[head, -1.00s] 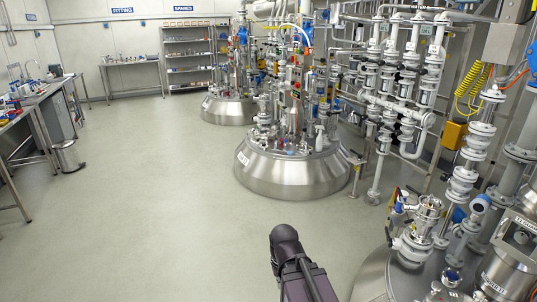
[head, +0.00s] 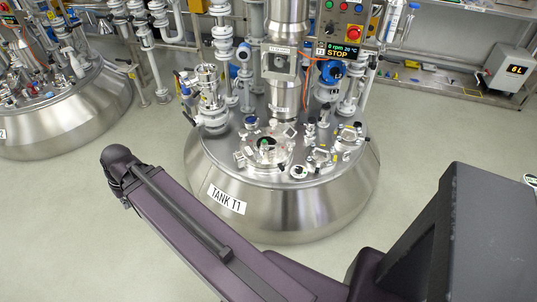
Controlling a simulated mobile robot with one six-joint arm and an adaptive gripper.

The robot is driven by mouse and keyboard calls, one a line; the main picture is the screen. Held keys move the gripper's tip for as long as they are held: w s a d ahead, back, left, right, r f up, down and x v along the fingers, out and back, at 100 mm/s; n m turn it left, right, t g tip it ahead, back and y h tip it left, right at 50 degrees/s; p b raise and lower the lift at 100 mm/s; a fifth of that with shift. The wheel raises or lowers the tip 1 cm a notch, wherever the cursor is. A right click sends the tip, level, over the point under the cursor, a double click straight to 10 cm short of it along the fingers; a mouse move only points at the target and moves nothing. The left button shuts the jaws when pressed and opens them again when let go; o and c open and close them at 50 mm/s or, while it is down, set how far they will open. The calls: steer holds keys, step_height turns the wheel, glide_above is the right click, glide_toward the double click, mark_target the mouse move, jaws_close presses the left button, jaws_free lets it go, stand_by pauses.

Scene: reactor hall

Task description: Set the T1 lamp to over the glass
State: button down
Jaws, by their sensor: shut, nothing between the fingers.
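Tank T1 (head: 285,215) is a wide steel vessel in the middle of the head view, with the label "TANK T1" (head: 227,199) on its sloping side. Its top carries several small fittings. A round fitting (head: 267,150) with a dark opening and a green spot sits near the front of the top. Another round fitting (head: 348,134) sits at the right. Which of these small parts is the lamp and which is the glass, I cannot tell at this size. My arm crosses the foreground, in front of the tank. My gripper is not in view.
A thick steel column (head: 287,75) rises from the tank top. A control box (head: 345,20) with a red button and a display (head: 343,50) reading "STOP" stands behind it. Another vessel (head: 75,115) is at the left. A bench (head: 450,78) runs along the back right. Grey floor (head: 430,140) is clear at the right.

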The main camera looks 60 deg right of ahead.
mark_target(267, 146)
steer(key=s+d+f+m+t+b, duration=0.25)
steer(key=d+f+m+b, duration=0.2)
steer(key=d+b, duration=0.4)
steer(key=s+d+f+m+t+b, duration=0.1)
steer(key=d+f+m+t+b, duration=0.3)
steer(key=d, duration=0.8)
steer(key=s+d+f+m+t+b, duration=0.1)
steer(key=d+f+m+t+b, duration=0.15)
steer(key=d+f+b, duration=0.5)
steer(key=s+d+f+m+t+h+b, duration=0.1)
steer(key=s+d+m+h+b, duration=0.4)
steer(key=s+d, duration=0.7)
steer(key=s+d+f+m+t+h+b, duration=0.2)
steer(key=s+d+f+m+h+b, duration=0.2)
steer(key=s+d+b, duration=0.6)
steer(key=s+d+m+h, duration=0.1)
steer(key=d, duration=0.2)
steer(key=shift+s+f+m, duration=0.3)
steer(key=shift+s+m, duration=0.1)
steer(key=shift+b, duration=0.3)
steer(key=b+x, duration=0.2)
steer(key=x, duration=1.2)
steer(key=shift+s+d+r, duration=0.1)
steer(key=shift+d+r, duration=0.05)
steer(key=shift+s+d+h, duration=0.1)
steer(key=shift+s+h, duration=0.05)
steer(key=shift+h, duration=0.35)
